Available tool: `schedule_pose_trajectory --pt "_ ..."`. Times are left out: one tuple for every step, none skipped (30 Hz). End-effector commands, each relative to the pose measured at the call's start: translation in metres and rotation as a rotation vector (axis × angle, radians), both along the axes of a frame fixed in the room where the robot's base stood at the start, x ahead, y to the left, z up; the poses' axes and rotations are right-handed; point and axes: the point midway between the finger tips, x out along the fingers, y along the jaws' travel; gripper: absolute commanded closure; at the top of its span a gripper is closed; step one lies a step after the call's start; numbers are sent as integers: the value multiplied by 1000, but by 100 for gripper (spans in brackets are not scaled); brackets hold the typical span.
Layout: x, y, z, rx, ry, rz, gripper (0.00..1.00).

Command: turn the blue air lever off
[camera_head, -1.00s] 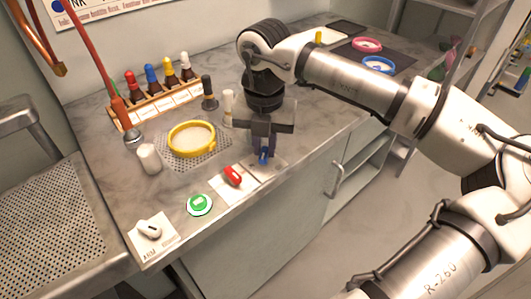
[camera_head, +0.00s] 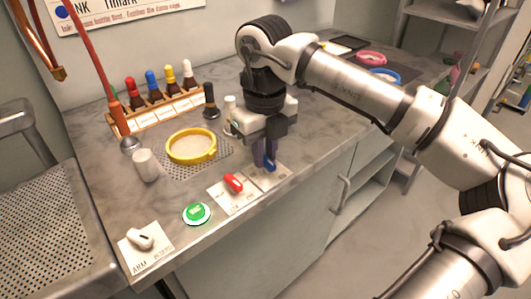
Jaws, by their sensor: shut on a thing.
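The blue air lever (camera_head: 270,166) sits on a pale plate (camera_head: 273,181) near the front edge of the counter. My gripper (camera_head: 265,162) points down over it and is shut on the lever. The jaws and the gripper body hide part of the lever. The lever's exact angle is hard to read at this size.
A red lever (camera_head: 233,183) is just left on its own plate. A green button (camera_head: 197,213) and a white switch (camera_head: 141,238) lie further left. A yellow-rimmed sieve (camera_head: 190,146), a white cup (camera_head: 146,165) and a rack of bottles (camera_head: 160,108) stand behind.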

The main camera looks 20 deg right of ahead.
Motion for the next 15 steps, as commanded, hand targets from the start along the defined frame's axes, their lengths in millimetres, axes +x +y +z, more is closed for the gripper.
schedule_pose_trajectory --pt "2 0 1 1 -7 19 100" --pt "2 0 1 1 -7 29 100" --pt "2 0 1 1 -7 42 100" --pt "2 0 1 1 -7 50 100" --pt "2 1 1 1 -8 57 100" --pt "2 1 1 1 -8 65 100" --pt "2 1 1 1 -8 70 100" --pt "2 1 2 1 -8 75 100" --pt "2 1 2 1 -8 79 100" --pt "2 1 2 1 -8 82 100" --pt "2 1 2 1 -8 84 100" --pt "2 1 2 1 -8 85 100" --pt "2 1 2 1 -8 86 100" --pt "2 1 2 2 -9 87 100" --pt "2 1 2 1 -9 87 100"
